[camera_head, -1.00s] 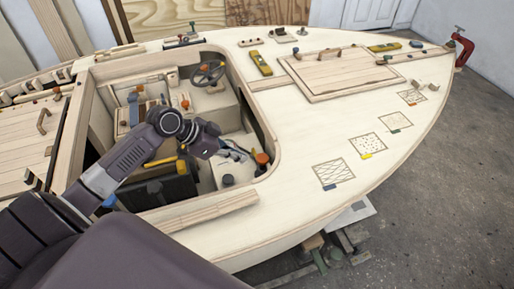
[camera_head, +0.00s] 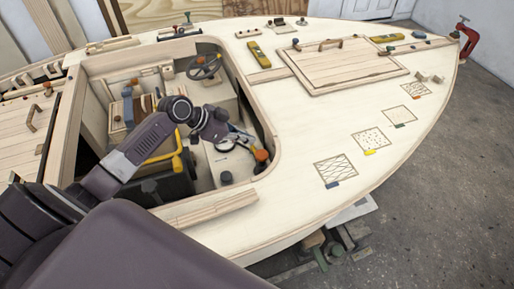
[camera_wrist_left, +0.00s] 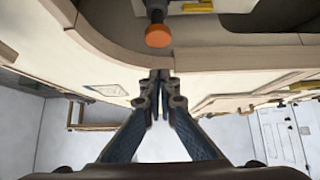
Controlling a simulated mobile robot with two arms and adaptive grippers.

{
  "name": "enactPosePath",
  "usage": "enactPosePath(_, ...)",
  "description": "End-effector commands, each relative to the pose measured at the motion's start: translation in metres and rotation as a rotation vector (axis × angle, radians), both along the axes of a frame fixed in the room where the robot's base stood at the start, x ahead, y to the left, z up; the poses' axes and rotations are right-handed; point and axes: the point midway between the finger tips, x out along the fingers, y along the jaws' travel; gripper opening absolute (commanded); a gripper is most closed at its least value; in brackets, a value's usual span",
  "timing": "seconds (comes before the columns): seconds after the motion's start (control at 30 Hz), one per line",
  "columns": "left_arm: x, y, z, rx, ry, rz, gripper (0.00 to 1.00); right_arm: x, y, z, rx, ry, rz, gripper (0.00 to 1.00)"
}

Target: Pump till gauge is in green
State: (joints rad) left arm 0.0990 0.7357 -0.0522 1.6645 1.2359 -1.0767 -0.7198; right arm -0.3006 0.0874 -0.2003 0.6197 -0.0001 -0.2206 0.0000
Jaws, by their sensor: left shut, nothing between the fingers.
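My left gripper (camera_head: 247,139) is inside the cockpit opening, near its right side. It is shut and empty. An orange-topped knob on a dark stem (camera_head: 261,155) stands just beyond the fingertips, and a small gap seems to separate them. The knob also shows in the left wrist view (camera_wrist_left: 158,37), above the closed fingertips (camera_wrist_left: 160,75), apart from them in the picture. I cannot tell whether this knob is the pump handle. No gauge face or green zone can be made out. My right gripper is not in view.
The cockpit rim (camera_head: 262,120) curves close around the gripper's right side. A dark knob (camera_head: 226,177) stands on the pale panel below. A steering wheel (camera_head: 203,67) is farther back. A yellow handle (camera_head: 180,160) lies left of the gripper.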

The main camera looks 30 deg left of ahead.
Motion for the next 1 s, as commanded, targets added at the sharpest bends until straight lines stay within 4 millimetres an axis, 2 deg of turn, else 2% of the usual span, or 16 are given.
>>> enactPosePath(0.2,0.025,-0.023,-0.031,-0.003,0.0,0.0,0.0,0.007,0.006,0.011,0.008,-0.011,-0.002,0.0)
enactPosePath(0.3,0.024,-0.022,-0.049,-0.001,0.005,0.002,0.0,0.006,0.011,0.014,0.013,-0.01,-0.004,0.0)
enactPosePath(0.43,0.024,-0.022,-0.063,-0.001,0.001,0.001,0.0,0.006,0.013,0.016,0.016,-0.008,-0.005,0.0)
enactPosePath(0.6,0.024,-0.021,-0.071,0.001,0.0,-0.001,0.0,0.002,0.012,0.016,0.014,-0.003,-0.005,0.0)
enactPosePath(1.0,0.024,-0.021,-0.074,0.002,0.0,0.0,0.0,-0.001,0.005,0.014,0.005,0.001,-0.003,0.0)
